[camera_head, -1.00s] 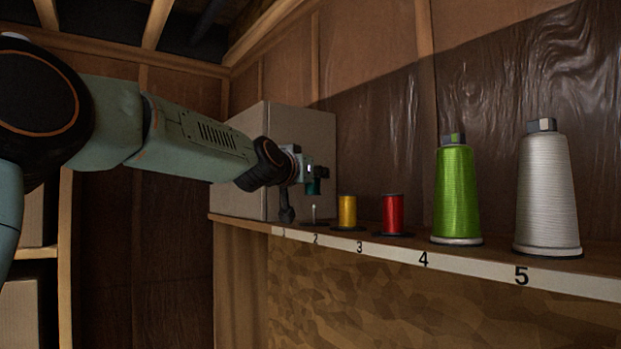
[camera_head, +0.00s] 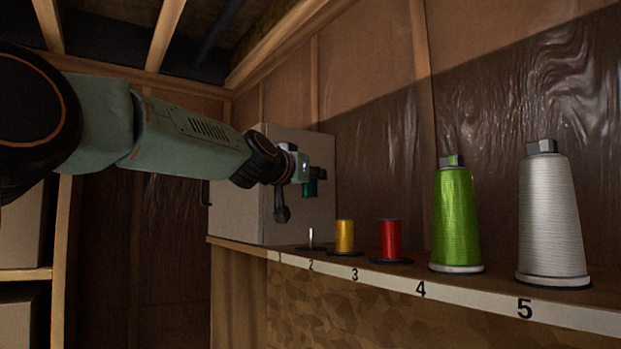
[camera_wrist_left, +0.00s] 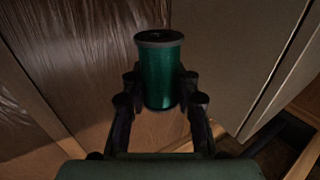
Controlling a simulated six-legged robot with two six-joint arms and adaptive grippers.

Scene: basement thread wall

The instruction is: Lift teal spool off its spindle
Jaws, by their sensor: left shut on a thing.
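The teal spool (camera_wrist_left: 160,75) is upright between the two fingers of my left gripper (camera_wrist_left: 160,94) in the left wrist view. The fingers are shut on its sides. In the head view the teal spool (camera_head: 310,188) shows small and dark at the gripper (camera_head: 304,182), partly hidden by the fingers. It hangs above a bare, thin spindle (camera_head: 311,236) on a dark round base at mark 2, with a clear gap between them. My right gripper is not in view.
On the shelf to the right stand a yellow spool (camera_head: 344,237), a red spool (camera_head: 391,240), a tall green cone (camera_head: 455,218) and a tall grey cone (camera_head: 552,215). A large grey-brown box (camera_head: 255,205) stands behind the gripper. The plastic-covered wall is close behind the shelf.

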